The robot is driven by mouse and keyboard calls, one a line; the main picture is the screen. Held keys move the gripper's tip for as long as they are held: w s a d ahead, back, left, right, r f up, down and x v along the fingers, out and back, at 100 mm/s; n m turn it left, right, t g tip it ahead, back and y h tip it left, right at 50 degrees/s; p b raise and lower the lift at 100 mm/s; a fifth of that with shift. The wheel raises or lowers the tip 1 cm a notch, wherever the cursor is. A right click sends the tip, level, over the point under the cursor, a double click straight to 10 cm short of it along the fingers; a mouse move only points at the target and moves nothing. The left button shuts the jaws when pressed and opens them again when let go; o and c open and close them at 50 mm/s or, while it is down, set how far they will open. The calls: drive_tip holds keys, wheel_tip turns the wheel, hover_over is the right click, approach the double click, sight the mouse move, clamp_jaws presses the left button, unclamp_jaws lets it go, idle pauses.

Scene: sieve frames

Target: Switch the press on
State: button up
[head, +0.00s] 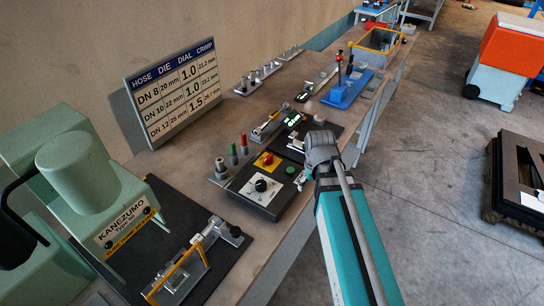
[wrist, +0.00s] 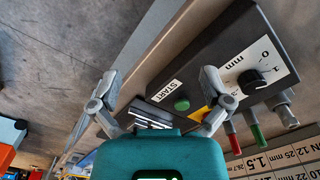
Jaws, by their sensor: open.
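The pale green press (head: 85,185), labelled KANEZUMO, stands at the left of the bench in the head view. Right of it is a black control box (head: 248,197) with a white-plated dial (head: 261,185), a red switch on a yellow plate (head: 267,160) and a green button (head: 290,170). In the wrist view the box (wrist: 185,65) shows the green button (wrist: 181,104) beside a START label and the dial (wrist: 252,83). My right finger partly hides the yellow plate (wrist: 207,113). My gripper (wrist: 160,80) is open and empty, apart from the controls; it also shows right of the box (head: 322,150).
Red and green hose pieces (head: 238,148) stand behind the box. A crimp chart (head: 175,90) leans at the wall. A clamp fixture (head: 185,258) lies before the press. A blue stand (head: 347,88) is farther along the bench.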

drive_tip(key=w+a+r+n+p, duration=0.2)
drive_tip(key=w+a+n, duration=0.15)
drive_tip(key=w, duration=0.25)
drive_tip(key=w+a+r+n+p, duration=0.2)
drive_tip(key=w+a, duration=0.2)
drive_tip(key=w, duration=0.3)
wheel_tip(320, 180, up, 3)
drive_tip(key=n+p, duration=0.2)
drive_tip(key=n, duration=0.2)
hover_over(268, 157)
drive_tip(key=shift+f, duration=0.15)
drive_tip(key=shift+f, duration=0.2)
wheel_tip(268, 157, down, 13)
drive_tip(key=b, duration=1.3)
drive_tip(key=shift+f+b, duration=0.2)
drive_tip(key=shift+b, duration=0.15)
